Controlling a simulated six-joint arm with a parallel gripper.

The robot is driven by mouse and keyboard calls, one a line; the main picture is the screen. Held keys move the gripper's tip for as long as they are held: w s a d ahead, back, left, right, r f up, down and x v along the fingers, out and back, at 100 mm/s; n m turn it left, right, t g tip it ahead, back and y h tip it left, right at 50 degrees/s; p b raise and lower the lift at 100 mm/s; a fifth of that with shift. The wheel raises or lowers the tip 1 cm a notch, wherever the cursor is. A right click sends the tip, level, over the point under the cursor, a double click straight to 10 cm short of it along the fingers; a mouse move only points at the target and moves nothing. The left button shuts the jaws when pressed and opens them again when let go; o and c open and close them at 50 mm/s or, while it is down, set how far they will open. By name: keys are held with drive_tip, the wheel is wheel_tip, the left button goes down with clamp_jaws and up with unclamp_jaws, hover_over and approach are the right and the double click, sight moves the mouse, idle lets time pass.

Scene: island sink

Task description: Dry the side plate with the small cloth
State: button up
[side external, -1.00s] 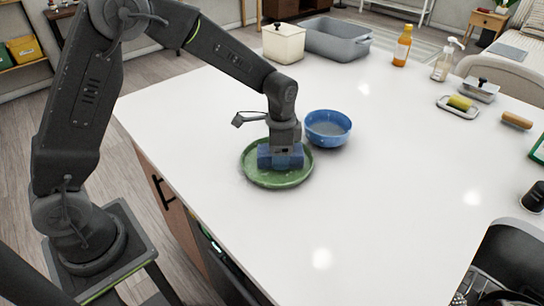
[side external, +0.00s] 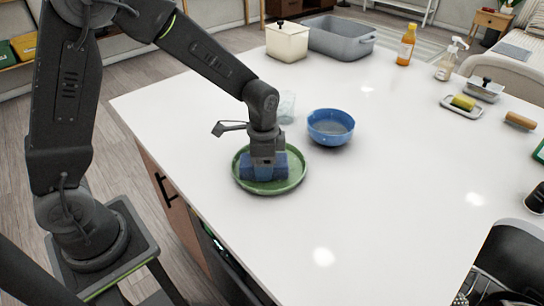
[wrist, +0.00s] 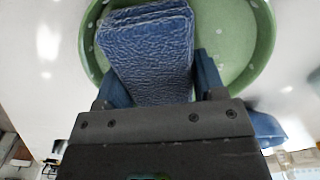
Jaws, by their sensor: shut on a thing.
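The green side plate (side external: 297,178) lies flat on the white counter near its left edge. Pale spots, like water drops, show on its surface in the wrist view (wrist: 240,30). My gripper (side external: 264,160) is over the plate, pointing down, and is shut on the small blue cloth (side external: 250,168). The folded cloth (wrist: 150,50) is down inside the plate and appears to touch it. The cloth and gripper hide part of the plate.
A blue bowl (side external: 330,128) stands close to the plate's right. A clear glass (side external: 286,108) is behind my gripper. A cream canister (side external: 287,42) and grey basin (side external: 340,38) stand at the back. The counter's middle is clear.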

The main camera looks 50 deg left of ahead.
drive_tip(key=shift+s, duration=1.25)
drive_tip(key=shift+w, duration=5.05)
wheel_tip(320, 180, up, 10)
drive_tip(key=shift+f, duration=0.15)
drive_tip(key=shift+a, duration=0.1)
